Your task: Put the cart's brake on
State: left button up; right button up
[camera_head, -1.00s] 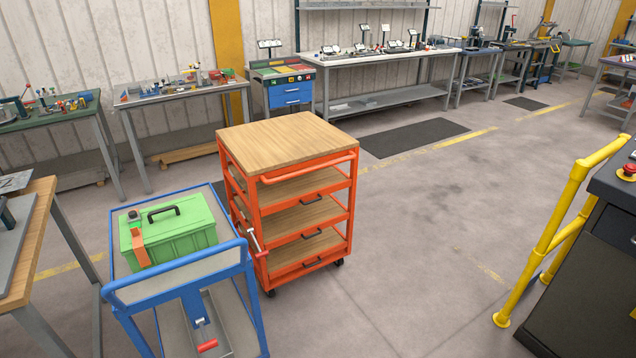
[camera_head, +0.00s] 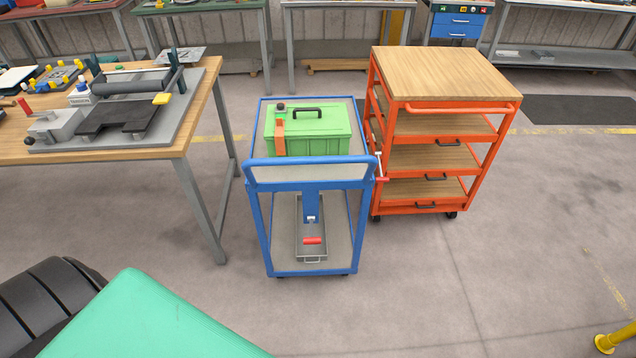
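A blue cart (camera_head: 262,215) stands in the middle of the view, its push handle (camera_head: 310,171) toward me. A green case (camera_head: 322,134) with a black handle and an orange strap sits on its top shelf. Low on the cart, below a blue upright plate (camera_head: 311,204), is a small red pedal-like part (camera_head: 312,240) above a narrow grey tray (camera_head: 312,259). I cannot tell whether this part is up or down. A thin lever with a red end (camera_head: 382,179) shows between the blue cart and the orange trolley. Neither gripper is in view.
An orange trolley (camera_head: 460,107) with wooden shelves stands close at the blue cart's right. A wooden-topped workbench (camera_head: 150,151) with tools stands at the left. A yellow rail foot (camera_head: 606,341) is at lower right. The floor in front of the cart is clear.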

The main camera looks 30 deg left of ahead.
aim_at(311, 240)
jog(key=u, duration=0.95)
